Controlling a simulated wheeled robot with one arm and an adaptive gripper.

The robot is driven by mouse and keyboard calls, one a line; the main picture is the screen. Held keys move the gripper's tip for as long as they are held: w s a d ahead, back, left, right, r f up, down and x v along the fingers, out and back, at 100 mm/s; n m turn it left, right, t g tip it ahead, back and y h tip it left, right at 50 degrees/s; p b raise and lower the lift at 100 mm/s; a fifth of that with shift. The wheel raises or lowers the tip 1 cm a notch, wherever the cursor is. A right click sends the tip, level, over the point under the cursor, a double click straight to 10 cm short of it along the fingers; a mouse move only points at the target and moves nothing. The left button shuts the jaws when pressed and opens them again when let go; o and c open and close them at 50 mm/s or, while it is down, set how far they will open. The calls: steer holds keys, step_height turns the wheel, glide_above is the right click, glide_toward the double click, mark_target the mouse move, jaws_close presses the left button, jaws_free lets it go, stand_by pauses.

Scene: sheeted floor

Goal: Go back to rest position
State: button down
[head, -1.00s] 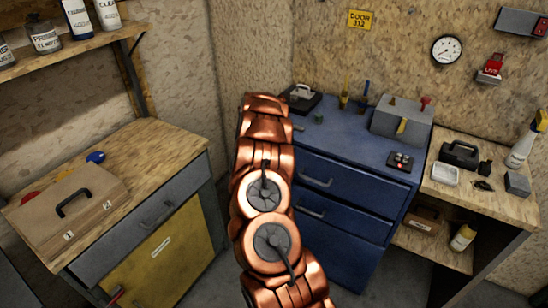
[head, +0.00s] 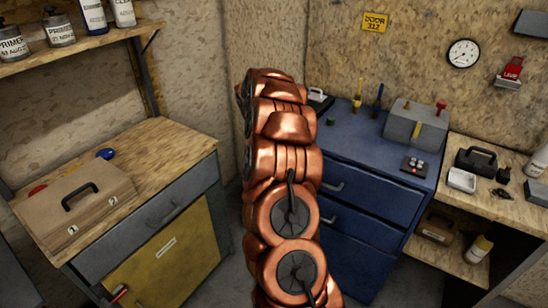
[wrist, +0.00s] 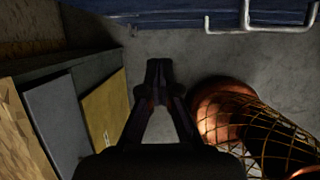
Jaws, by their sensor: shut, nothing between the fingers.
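My gripper (wrist: 158,75) shows in the wrist view with its two dark fingers together at the tips and nothing between them. It hangs over bare grey floor between the yellow-doored cabinet on the left and the blue drawer unit at the top of that view. In the head view my copper arm stands upright in the middle, and the gripper itself is hidden there.
The blue drawer unit (head: 363,187) stands right of my arm, carrying a grey box (head: 417,125) and a small button panel (head: 415,167). A wooden-topped cabinet (head: 165,150) with a tan case (head: 75,205) stands left. A wooden shelf bench (head: 500,210) is far right. Grey floor (head: 228,285) lies between.

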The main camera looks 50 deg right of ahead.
steer(key=shift+a+r, duration=0.1)
steer(key=shift+r, duration=0.2)
steer(key=s+a+r+m+y, duration=0.1)
steer(key=s+a+r+m, duration=0.25)
steer(key=a, duration=0.55)
steer(key=s+a+r+m+y, duration=0.15)
steer(key=a+r, duration=0.25)
steer(key=a, duration=0.5)
steer(key=s+a+r+m+y, duration=0.1)
steer(key=s+a+r+m, duration=0.25)
steer(key=a, duration=0.55)
steer(key=s+a+m+g, duration=0.1)
steer(key=s+a+m, duration=0.5)
steer(key=s, duration=0.8)
steer(key=s+a+m+g, duration=0.1)
steer(key=s+a+m, duration=0.4)
steer(key=s+a, duration=0.4)
steer(key=shift+s+a+r+m+g+y, duration=0.25)
steer(key=shift+s+a+m+g+y, duration=0.15)
steer(key=shift+s, duration=2.1)
